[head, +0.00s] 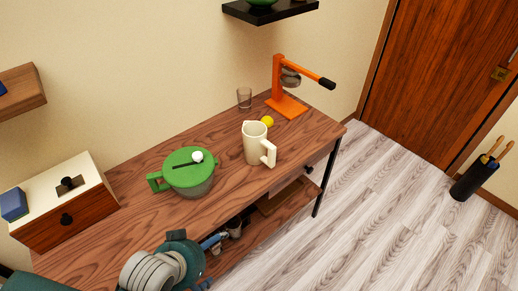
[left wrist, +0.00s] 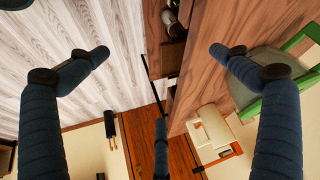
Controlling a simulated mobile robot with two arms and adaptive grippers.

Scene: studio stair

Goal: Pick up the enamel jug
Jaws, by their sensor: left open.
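The cream enamel jug (head: 256,143) stands upright on the wooden table, towards its right end, with its handle facing right. It also shows in the left wrist view (left wrist: 213,127), low and right of centre, beyond the fingers. My left gripper (head: 212,262) is at the table's front edge, nearer than the jug and apart from it. Its blue fingers are spread wide and empty in the left wrist view (left wrist: 160,52). My right gripper is in neither view.
A green-lidded pot (head: 188,175) stands left of the jug. A yellow ball (head: 267,121), a glass (head: 244,98) and an orange press (head: 287,104) are behind it. A drawer box (head: 66,205) is at the table's left end. Floor at right is mostly clear.

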